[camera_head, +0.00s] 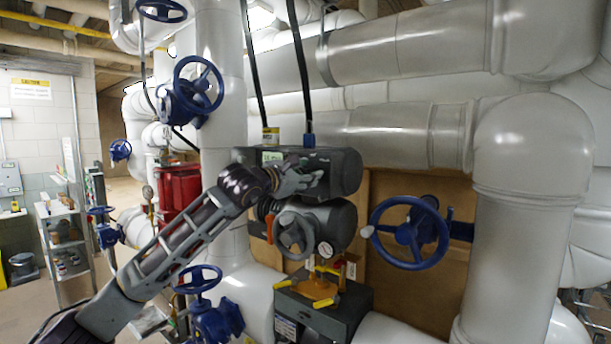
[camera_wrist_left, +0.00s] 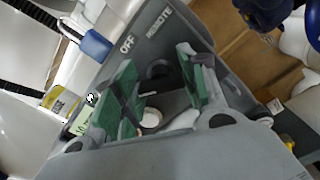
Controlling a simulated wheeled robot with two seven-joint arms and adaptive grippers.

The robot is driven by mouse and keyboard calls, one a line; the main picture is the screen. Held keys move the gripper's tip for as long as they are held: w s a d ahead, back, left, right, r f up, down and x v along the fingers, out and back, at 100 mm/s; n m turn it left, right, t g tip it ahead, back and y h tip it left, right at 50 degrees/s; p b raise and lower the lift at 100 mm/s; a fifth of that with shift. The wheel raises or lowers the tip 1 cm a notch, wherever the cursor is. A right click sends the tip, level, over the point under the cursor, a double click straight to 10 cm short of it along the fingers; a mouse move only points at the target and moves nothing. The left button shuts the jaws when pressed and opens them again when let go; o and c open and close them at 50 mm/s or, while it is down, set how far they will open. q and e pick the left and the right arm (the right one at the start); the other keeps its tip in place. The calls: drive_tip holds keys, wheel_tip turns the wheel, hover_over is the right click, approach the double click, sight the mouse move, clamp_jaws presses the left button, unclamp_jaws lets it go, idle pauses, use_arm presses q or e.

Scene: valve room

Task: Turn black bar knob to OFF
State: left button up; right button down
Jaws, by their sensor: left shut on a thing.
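The dark grey actuator housing (camera_head: 345,172) is mounted on the pipework in the middle of the head view. My left gripper (camera_head: 314,178) is at its front face, with the arm coming in from the lower left. In the left wrist view, its green-padded fingers (camera_wrist_left: 164,88) stand on either side of the black bar knob (camera_wrist_left: 160,72) and are shut on it. The knob is mostly hidden by the fingers, so its angle is hard to tell. White lettering OFF (camera_wrist_left: 127,43) and REMOTE (camera_wrist_left: 158,22) shows on the housing beside the fingers. My right gripper is not in view.
A large blue handwheel (camera_head: 410,233) stands to the right. White pipes crowd around, and black cables come down from above.

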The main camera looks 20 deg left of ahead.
use_arm(q)
drive_tip(key=shift+f+m+b, duration=0.2)
drive_tip(key=shift+m+b, duration=1.3)
drive_tip(key=shift+m, duration=0.2)
drive_tip(key=m+b, duration=0.2)
drive_tip(key=m, duration=0.1)
drive_tip(key=shift+d+m, duration=0.1)
drive_tip(key=shift+m, duration=1)
drive_tip(key=shift+m+b, duration=0.5)
drive_tip(key=shift+m, duration=0.8)
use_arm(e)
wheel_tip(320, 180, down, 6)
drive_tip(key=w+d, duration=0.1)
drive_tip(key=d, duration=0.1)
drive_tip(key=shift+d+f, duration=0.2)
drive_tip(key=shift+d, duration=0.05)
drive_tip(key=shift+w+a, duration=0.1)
use_arm(q)
drive_tip(key=shift+f, duration=0.1)
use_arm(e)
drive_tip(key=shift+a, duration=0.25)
